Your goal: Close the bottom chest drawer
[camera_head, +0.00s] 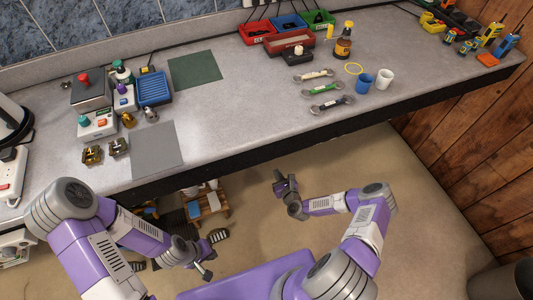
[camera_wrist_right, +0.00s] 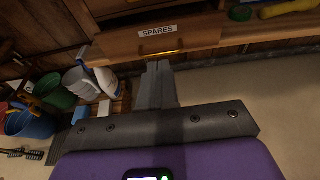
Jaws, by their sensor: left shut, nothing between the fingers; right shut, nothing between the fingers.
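A wooden drawer front (camera_wrist_right: 198,36) with a white label reading SPARES and a brass-coloured handle is at the top of the right wrist view. How far it stands out is hard to tell. The chest is not clearly visible in the head view, where the counter covers that area. My right gripper (camera_wrist_right: 160,68) is shut and empty, its fingertips just below the handle in the picture; whether they touch the drawer I cannot tell. My left gripper (camera_head: 207,272) is shut and empty, low over the floor.
A grey counter (camera_head: 240,110) with tools, bins and cups runs across the head view. Below it, a small wooden stand (camera_head: 208,205) stands on the floor. In the wrist view, buckets (camera_wrist_right: 30,122) are at the left. The floor right of my right gripper is clear.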

